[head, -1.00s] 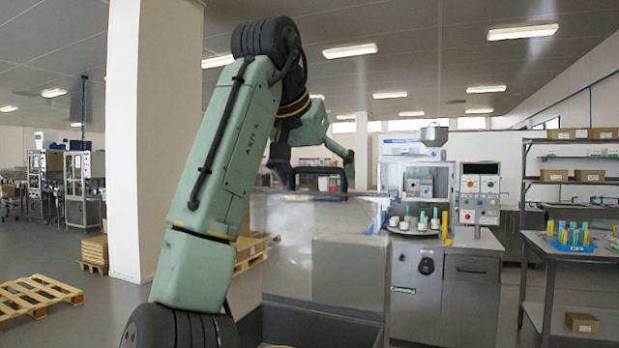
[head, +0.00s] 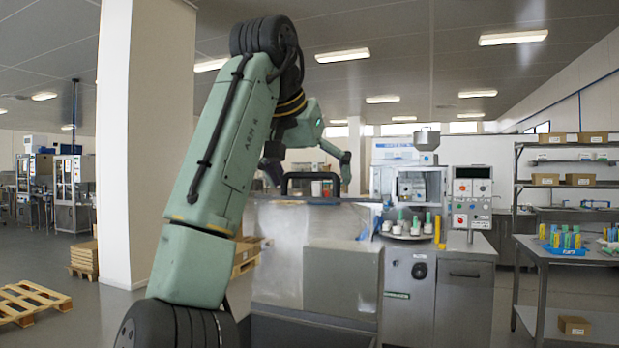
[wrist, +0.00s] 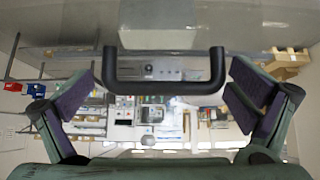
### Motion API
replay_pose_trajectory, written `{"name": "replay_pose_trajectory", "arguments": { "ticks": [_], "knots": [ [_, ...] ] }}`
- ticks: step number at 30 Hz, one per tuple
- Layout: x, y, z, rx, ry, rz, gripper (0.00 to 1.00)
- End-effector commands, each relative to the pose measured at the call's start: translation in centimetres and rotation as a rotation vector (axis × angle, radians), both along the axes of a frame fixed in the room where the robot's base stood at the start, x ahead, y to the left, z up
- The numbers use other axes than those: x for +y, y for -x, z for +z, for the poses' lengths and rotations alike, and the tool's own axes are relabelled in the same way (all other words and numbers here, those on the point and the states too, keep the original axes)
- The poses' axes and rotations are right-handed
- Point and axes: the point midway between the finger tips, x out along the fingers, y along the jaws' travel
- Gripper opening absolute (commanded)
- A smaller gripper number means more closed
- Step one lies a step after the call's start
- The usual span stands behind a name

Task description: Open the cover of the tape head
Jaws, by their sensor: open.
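A grey metal housing (head: 277,238), which looks like the tape head with its cover, stands in front of me in the head view. A black U-shaped handle (head: 311,178) stands up from its top. In the wrist view the handle (wrist: 163,88) lies between my fingers, below a grey surface (wrist: 245,18) at the top of the picture. My gripper (wrist: 165,80) is open, with a purple-padded finger on each side of the handle and clear gaps to both. My gripper (head: 310,163) is partly hidden in the head view. I cannot tell its exact depth against the handle.
A white pillar (head: 145,150) stands at left, with wooden pallets (head: 32,302) on the floor. Behind the housing is a filling station (head: 408,182) with a control panel (head: 472,195). A steel table (head: 565,262) and shelves (head: 575,160) stand at right.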

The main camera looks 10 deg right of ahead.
Motion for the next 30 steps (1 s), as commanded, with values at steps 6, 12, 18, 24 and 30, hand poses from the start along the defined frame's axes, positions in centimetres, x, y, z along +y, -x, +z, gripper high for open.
{"name": "replay_pose_trajectory", "arguments": {
  "ticks": [6, 12, 18, 24, 30],
  "knots": [
    [0.2, 0.2, 0.3, 0.000, 0.000, 0.003, 1.00],
    [1.6, 1.7, 1.0, -0.005, -0.001, 0.006, 1.00],
    [3.9, 5.0, 0.9, -0.003, -0.004, 0.005, 1.00],
    [6.1, 8.1, 0.9, -0.001, -0.002, 0.005, 1.00],
    [7.3, 9.9, 0.9, 0.000, 0.000, 0.001, 1.00]
  ]
}}
